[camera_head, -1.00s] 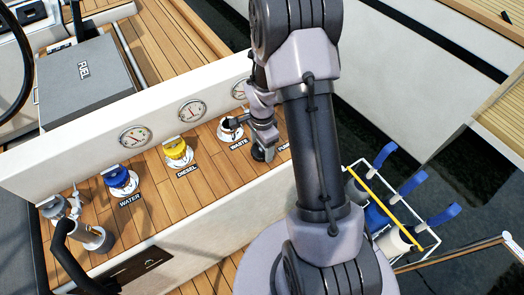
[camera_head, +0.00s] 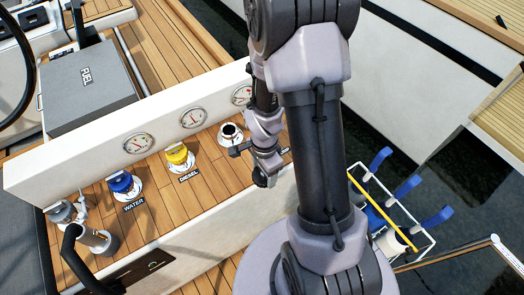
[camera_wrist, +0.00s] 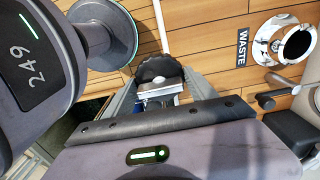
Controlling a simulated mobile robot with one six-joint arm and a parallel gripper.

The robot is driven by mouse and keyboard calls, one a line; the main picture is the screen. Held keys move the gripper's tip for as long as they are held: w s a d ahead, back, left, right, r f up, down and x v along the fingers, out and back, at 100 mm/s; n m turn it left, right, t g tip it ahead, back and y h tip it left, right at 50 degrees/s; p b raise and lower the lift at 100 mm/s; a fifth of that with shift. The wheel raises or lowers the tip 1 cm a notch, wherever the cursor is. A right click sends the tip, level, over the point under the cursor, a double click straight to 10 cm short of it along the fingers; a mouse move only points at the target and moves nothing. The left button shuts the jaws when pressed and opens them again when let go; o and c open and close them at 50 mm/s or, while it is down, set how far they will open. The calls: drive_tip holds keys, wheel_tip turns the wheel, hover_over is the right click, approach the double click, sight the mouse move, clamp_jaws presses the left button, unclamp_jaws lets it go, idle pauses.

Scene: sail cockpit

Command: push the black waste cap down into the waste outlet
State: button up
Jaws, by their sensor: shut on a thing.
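The waste outlet (camera_head: 231,133) is a pale round fitting with an open dark hole, on the wooden ledge right of the diesel cap. In the wrist view, the open outlet (camera_wrist: 298,45) is at the upper right, beside its WASTE label (camera_wrist: 242,47). My gripper (camera_wrist: 160,88) is shut on the black waste cap (camera_wrist: 158,68), a dark round piece with a silvery bar across it. In the head view, my gripper (camera_head: 262,172) is below and right of the outlet, near the ledge's front edge. The cap is apart from the outlet and mostly hidden there.
The yellow diesel cap (camera_head: 177,154) and blue water cap (camera_head: 120,183) stand left of the outlet. A white wall with gauges (camera_head: 193,118) runs behind them. A white rack with blue-handled things (camera_head: 410,183) is at the right.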

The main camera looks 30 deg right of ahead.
sight(266, 186)
drive_tip(key=s+a+r, duration=0.1)
drive_tip(key=s, duration=0.1)
drive_tip(key=s+r+p, duration=0.1)
drive_tip(key=s+a+r+p, duration=0.1)
drive_tip(key=s, duration=0.1)
drive_tip(key=shift+s+a+r, duration=0.3)
drive_tip(key=shift+s+a, duration=0.05)
